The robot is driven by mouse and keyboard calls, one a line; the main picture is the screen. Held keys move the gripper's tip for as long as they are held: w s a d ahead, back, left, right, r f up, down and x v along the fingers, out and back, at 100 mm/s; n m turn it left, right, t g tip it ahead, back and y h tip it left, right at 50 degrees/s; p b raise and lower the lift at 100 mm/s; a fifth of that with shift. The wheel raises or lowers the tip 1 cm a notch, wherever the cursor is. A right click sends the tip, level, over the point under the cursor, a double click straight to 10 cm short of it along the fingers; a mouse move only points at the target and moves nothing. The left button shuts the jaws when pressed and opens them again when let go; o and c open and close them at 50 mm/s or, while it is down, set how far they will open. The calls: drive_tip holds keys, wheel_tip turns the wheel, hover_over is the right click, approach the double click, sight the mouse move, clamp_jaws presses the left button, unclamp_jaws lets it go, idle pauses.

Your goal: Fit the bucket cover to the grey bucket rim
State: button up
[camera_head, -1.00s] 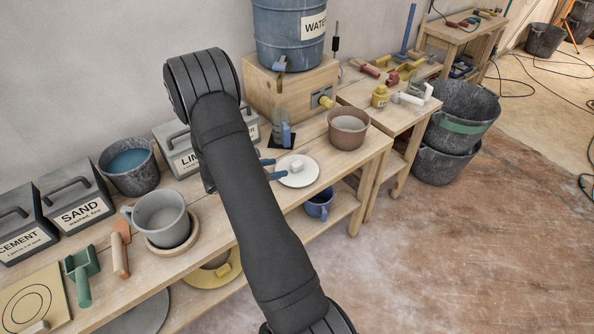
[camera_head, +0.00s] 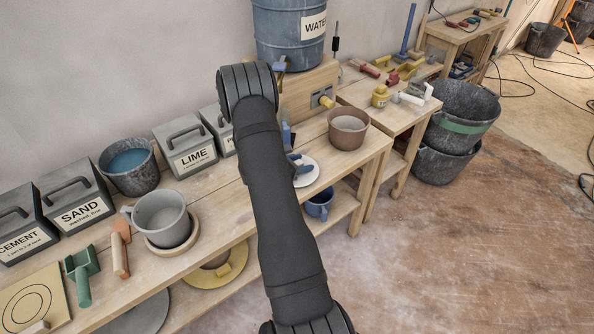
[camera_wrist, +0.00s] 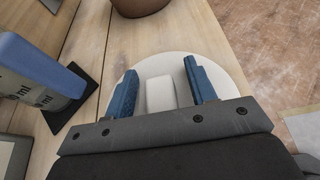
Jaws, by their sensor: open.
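The white bucket cover (camera_head: 312,174), a round disc, lies flat on the wooden bench. In the wrist view the cover (camera_wrist: 230,83) shows its pale block-shaped knob (camera_wrist: 160,94). My gripper (camera_wrist: 160,67) is open, with one blue finger on each side of the knob and a visible gap to each. In the head view my gripper (camera_head: 299,163) is partly hidden by my arm, as is the cover. The grey bucket (camera_head: 161,217) stands upright on a round wooden base at the left, open at the top, with a handle on its left side.
A brown pot (camera_head: 348,130) stands just beyond the cover. A blue measuring container (camera_wrist: 38,72) on a dark base is close on the left in the wrist view. Labelled boxes, including LIME (camera_head: 185,147), line the wall. Trowels (camera_head: 82,272) lie left of the grey bucket.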

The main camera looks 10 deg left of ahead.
sight(301, 161)
drive_tip(key=c, duration=1.1)
drive_tip(key=shift+r, duration=0.1)
drive_tip(key=shift+r, duration=0.8)
wheel_tip(301, 161, up, 3)
drive_tip(key=shift+f, duration=0.1)
drive_tip(key=s+d+r, duration=0.1)
drive_tip(key=d+r, duration=0.1)
drive_tip(key=d, duration=0.1)
drive_tip(key=s+d+r, duration=0.2)
drive_tip(key=d, duration=0.2)
drive_tip(key=s+d+r, duration=0.1)
drive_tip(key=d+r, duration=0.1)
drive_tip(key=d, duration=0.1)
drive_tip(key=shift+s+d+r, duration=0.3)
drive_tip(key=shift+d, duration=0.05)
